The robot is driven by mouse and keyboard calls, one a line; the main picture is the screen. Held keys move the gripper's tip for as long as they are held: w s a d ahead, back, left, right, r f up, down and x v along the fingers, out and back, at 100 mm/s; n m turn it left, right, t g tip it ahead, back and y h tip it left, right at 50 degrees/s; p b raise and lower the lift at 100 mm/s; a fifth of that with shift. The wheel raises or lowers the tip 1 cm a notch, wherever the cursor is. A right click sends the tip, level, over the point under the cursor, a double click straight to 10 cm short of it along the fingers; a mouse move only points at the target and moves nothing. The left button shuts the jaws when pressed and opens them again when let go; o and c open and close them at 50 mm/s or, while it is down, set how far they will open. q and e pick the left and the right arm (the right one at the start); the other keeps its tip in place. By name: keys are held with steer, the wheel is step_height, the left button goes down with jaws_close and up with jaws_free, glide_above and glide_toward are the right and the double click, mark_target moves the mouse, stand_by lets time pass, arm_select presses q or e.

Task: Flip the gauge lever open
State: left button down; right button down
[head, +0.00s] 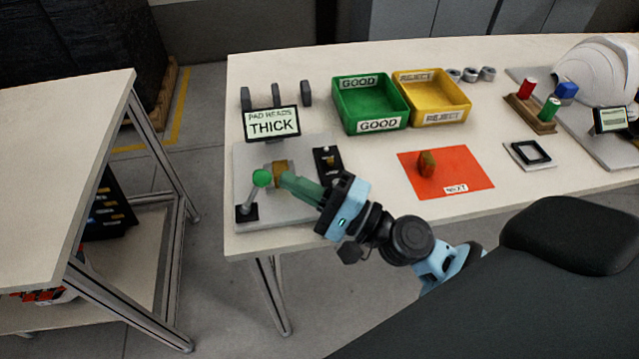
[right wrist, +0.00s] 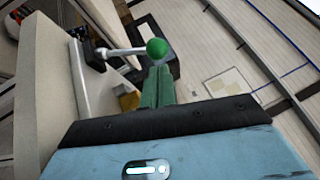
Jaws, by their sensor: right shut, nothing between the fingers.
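The gauge lever (head: 249,198) has a green ball knob (head: 262,178) on a metal rod that rises from a black base at the left front of a grey plate. My right gripper (head: 286,177) has its green fingers shut and empty, with the tips close beside the knob on its right. In the right wrist view the knob (right wrist: 157,48) shows just beyond the fingertips (right wrist: 158,70); I cannot tell if they touch. A brass-coloured piece (head: 279,167) sits behind the fingertips, partly hidden. A display (head: 272,123) behind the plate reads "PAD READS THICK". My left gripper is not in view.
A green GOOD bin (head: 370,104) and a yellow REJECT bin (head: 437,98) stand at the back. A brown pad stands on the orange NEXT mat (head: 470,178) to the right. The table's front edge runs under my right arm.

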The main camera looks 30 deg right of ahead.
steer(key=shift+w+a+r, duration=0.1)
steer(key=shift+w+a, duration=0.15)
steer(key=shift+w, duration=0.05)
